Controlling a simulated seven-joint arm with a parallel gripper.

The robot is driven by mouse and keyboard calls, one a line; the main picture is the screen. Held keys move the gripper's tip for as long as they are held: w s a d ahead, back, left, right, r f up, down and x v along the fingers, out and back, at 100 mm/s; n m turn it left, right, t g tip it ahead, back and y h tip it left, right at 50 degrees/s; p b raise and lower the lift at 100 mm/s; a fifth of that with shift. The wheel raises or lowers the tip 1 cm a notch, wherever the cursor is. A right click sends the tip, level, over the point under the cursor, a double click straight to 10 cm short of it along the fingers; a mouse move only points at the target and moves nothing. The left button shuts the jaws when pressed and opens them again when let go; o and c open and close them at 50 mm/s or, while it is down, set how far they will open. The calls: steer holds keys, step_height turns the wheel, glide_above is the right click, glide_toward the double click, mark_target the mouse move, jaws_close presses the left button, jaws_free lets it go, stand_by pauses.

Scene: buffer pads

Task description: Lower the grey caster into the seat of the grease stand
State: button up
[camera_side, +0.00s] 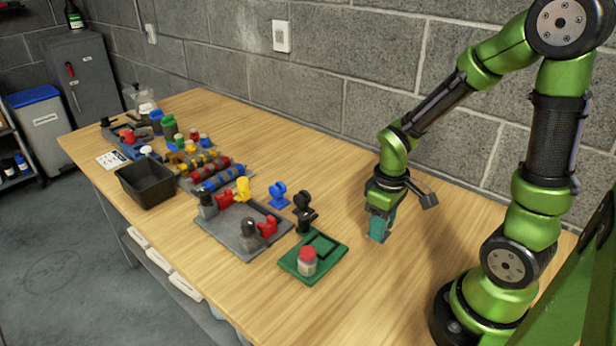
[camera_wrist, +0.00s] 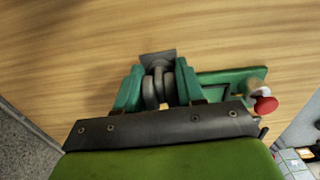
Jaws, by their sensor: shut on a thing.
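My gripper (camera_side: 379,230) has green fingers and points down over bare table, to the right of the grease stand. In the wrist view its fingers are shut on the grey caster (camera_wrist: 158,87), gripping it by its twin wheels, with its flat grey plate (camera_wrist: 158,57) beyond the fingertips. In the side view the fingers mostly hide the caster. The green grease stand (camera_side: 330,266) lies flat on the table with a dark square outline marking its seat and a red-lidded jar (camera_side: 307,262) at its front. The stand (camera_wrist: 230,76) shows beside the right finger in the wrist view.
A black caster (camera_side: 304,212) stands just behind the stand, and a blue caster (camera_side: 279,195) further back. A grey tray (camera_side: 222,231) with red, yellow and grey parts lies left of the stand. A black bin (camera_side: 146,185) and roller racks stand further left. Table between gripper and stand is clear.

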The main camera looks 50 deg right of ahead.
steer(key=shift+s+a, duration=0.35)
steer(key=shift+s, duration=0.5)
steer(key=shift+n, duration=0.6)
steer(key=w+a, duration=0.1)
steer(key=w, duration=0.1)
steer(key=w+a+r, duration=0.1)
steer(key=w+a, duration=0.1)
steer(key=w+a+r, duration=0.1)
steer(key=w+a, duration=0.1)
steer(key=w, duration=0.1)
steer(key=shift+w, duration=0.1)
steer(key=w+a+r+m, duration=0.2)
steer(key=w+a, duration=0.1)
steer(key=w, duration=0.1)
steer(key=shift+d+f, duration=0.15)
steer(key=shift+f, duration=1.1)
steer(key=shift+d+f, duration=0.15)
steer(key=shift+f, duration=1.1)
steer(key=shift+f, duration=1.15)
steer(key=o, duration=1.2)
steer(key=shift+c, duration=0.2)
